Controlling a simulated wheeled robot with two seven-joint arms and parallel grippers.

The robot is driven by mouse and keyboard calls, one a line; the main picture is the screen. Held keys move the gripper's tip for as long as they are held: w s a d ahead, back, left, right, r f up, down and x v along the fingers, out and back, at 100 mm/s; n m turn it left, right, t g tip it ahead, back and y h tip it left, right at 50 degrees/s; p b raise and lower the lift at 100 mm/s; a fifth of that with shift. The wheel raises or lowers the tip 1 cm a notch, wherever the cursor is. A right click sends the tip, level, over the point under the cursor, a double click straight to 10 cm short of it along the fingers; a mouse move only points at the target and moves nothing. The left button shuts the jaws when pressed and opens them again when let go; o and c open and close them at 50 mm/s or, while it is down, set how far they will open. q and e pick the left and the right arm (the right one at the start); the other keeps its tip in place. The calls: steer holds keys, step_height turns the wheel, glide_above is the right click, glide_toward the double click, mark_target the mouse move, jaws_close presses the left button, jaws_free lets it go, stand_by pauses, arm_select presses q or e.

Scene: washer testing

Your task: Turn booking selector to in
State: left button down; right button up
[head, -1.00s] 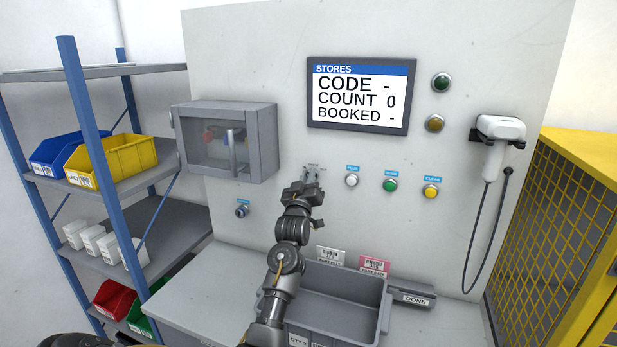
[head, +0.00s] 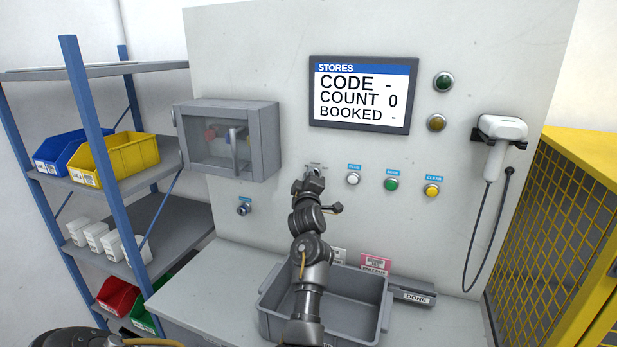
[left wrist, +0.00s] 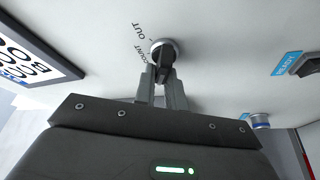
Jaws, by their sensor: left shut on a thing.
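The booking selector (head: 315,168) is a small knob on the upright panel, below the screen and left of the white button. In the head view my left gripper (head: 311,179) covers most of it. In the left wrist view the selector (left wrist: 162,48) has a silver ring and a black handle, with OUT and COUNT printed beside it; I see no IN label. My left gripper (left wrist: 162,84) is shut on the black handle, one finger on each side. Which mark the handle points to is hard to tell. My right gripper is not in view.
The screen (head: 362,97) reads CODE -, COUNT 0, BOOKED -. White (head: 353,179), green (head: 391,184) and yellow (head: 431,190) buttons sit right of the selector. A clear-fronted cabinet (head: 262,148) juts out at upper left. A grey bin (head: 372,313) stands below my left arm.

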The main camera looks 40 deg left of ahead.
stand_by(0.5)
arm_select(q)
steer(key=c, duration=1.5)
jaws_free()
steer(key=shift+o, duration=0.2)
steer(key=b+v, duration=0.3)
steer(key=v, duration=0.7)
steer(key=shift+s+d+b, duration=0.25)
steer(key=shift+s+b, duration=0.05)
steer(key=shift+f, duration=0.1)
